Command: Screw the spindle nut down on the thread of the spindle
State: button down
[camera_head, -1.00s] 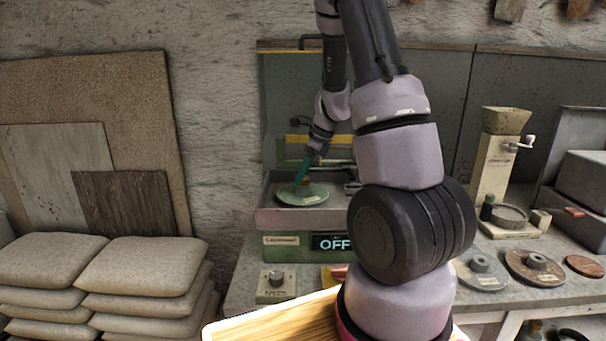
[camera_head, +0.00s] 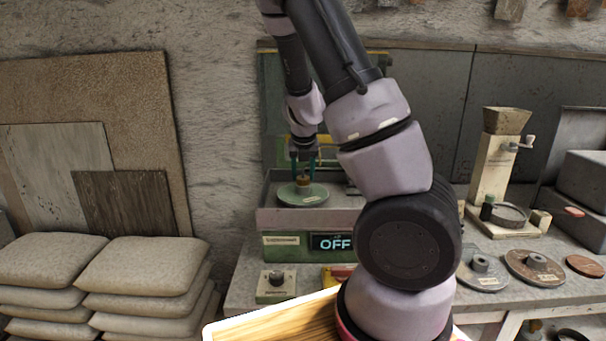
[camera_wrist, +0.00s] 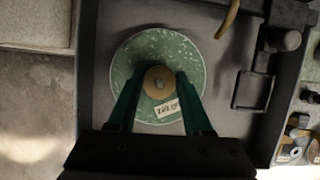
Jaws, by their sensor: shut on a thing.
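The spindle nut (camera_wrist: 149,84) is a round brass-coloured piece at the middle of a speckled green disc (camera_wrist: 190,60) with a paper label. The grey tip of the spindle (camera_wrist: 159,84) shows in the nut's centre. My gripper (camera_wrist: 159,77) points down, with one teal finger on each side of the nut, shut on it. In the head view my gripper (camera_head: 304,166) stands over the green disc (camera_head: 316,196), with the nut (camera_head: 303,181) low between the fingers. The thread below the nut is hidden.
The disc sits in a grey machine tray (camera_head: 275,220) above an OFF display (camera_head: 331,242). A control box with a knob (camera_head: 276,284) stands in front. Loose discs (camera_head: 535,266) and a hopper device (camera_head: 495,165) are at the right. A bent tan pipe (camera_wrist: 229,18) is near the disc.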

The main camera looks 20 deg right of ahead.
jog(key=shift+m+g+h, duration=0.3)
jog(key=shift+m+h, duration=0.2)
jog(key=shift+m, duration=0.9)
jog(key=shift+c, duration=1.2)
grip_release()
jog(key=shift+c, duration=1.4)
